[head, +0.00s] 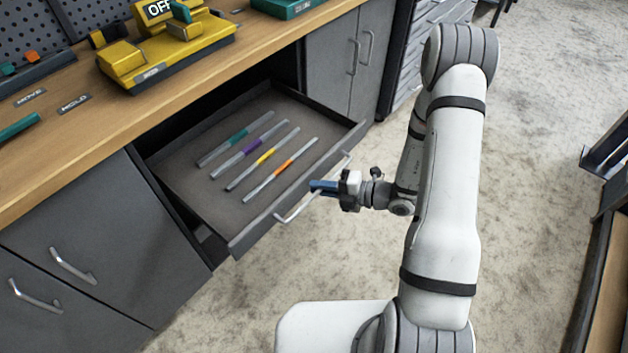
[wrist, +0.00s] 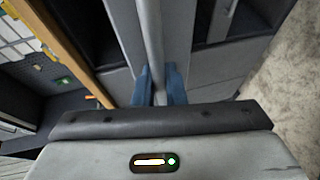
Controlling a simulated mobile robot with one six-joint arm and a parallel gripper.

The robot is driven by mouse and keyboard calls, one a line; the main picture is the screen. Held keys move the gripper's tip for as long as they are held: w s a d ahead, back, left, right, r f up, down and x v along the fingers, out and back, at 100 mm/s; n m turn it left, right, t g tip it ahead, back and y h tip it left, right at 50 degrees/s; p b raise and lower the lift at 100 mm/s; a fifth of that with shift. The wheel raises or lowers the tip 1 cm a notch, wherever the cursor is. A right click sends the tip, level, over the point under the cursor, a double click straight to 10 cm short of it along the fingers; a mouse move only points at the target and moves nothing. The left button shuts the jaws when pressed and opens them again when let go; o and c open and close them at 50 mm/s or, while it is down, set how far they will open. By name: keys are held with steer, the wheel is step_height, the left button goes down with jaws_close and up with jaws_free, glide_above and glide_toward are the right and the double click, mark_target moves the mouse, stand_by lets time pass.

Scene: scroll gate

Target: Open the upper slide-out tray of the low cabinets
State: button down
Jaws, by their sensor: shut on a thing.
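The upper slide-out tray (head: 215,185) of the low cabinets stands pulled out from under the wooden worktop in the head view. Several grey rods with teal, purple, yellow and orange bands lie in it. Its silver bar handle (head: 292,208) runs along the front panel. My gripper (head: 322,187) has blue fingers and is at the middle of this handle. In the wrist view the bar handle (wrist: 150,45) runs between the blue fingers of my gripper (wrist: 160,85), which is shut on it. The fingertips partly hide the bar.
Closed grey cabinet doors (head: 75,240) with bar handles are at the left, and more doors (head: 345,55) are beyond the tray. A yellow device (head: 165,50) marked OFF stands on the worktop (head: 120,105).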

steer(key=shift+w+d, duration=0.1)
steer(key=c, duration=1.8)
jaws_free()
steer(key=shift+o, duration=0.2)
steer(key=v, duration=0.7)
steer(key=shift+d+p, duration=0.4)
steer(key=shift+p, duration=0.05)
steer(key=shift+r, duration=0.15)
